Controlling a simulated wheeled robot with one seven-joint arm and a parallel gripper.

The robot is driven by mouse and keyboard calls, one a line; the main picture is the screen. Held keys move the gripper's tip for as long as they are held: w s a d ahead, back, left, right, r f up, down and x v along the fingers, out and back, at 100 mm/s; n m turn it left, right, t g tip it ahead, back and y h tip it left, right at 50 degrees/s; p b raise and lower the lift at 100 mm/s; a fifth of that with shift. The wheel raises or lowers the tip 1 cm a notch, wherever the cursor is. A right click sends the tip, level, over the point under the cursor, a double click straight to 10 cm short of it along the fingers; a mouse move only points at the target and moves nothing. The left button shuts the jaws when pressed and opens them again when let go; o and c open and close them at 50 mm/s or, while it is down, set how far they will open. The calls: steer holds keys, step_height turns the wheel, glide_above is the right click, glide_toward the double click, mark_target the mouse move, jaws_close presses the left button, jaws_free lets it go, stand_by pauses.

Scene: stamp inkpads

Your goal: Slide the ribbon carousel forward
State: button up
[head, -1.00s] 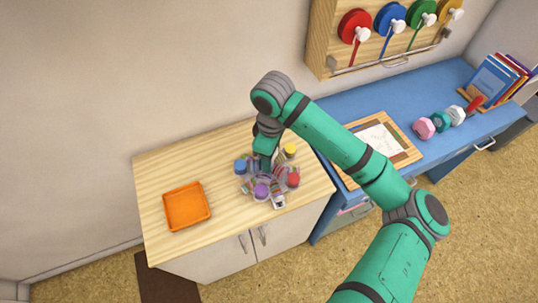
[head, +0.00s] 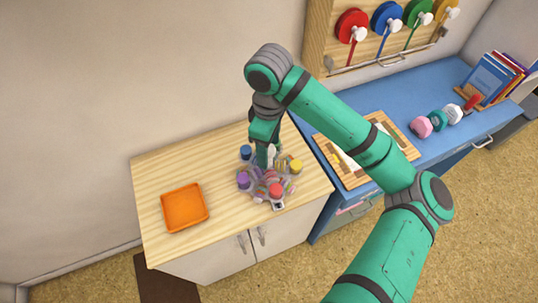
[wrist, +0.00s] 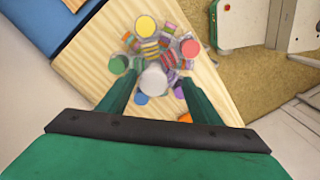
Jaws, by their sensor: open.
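The ribbon carousel (head: 265,184) stands on the light wooden cabinet top, near its right side. It is a round holder with ribbon rolls and coloured caps: blue, yellow, red and purple show in the head view, and green also in the wrist view. A pale round knob (wrist: 153,82) stands at its middle. My gripper (head: 266,163) points down at the carousel's centre. In the wrist view my gripper (wrist: 159,84) is open, with one finger on each side of the knob. I cannot tell whether either finger touches it.
An orange tray (head: 184,208) sits on the wooden top (head: 220,225) to the left, with bare wood between. A blue desk (head: 430,105) on the right bears a framed board, dumbbells and books. A rack with coloured reels hangs on the wall above.

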steer(key=shift+s+r, duration=0.1)
steer(key=shift+r, duration=1.9)
steer(key=shift+d, duration=0.1)
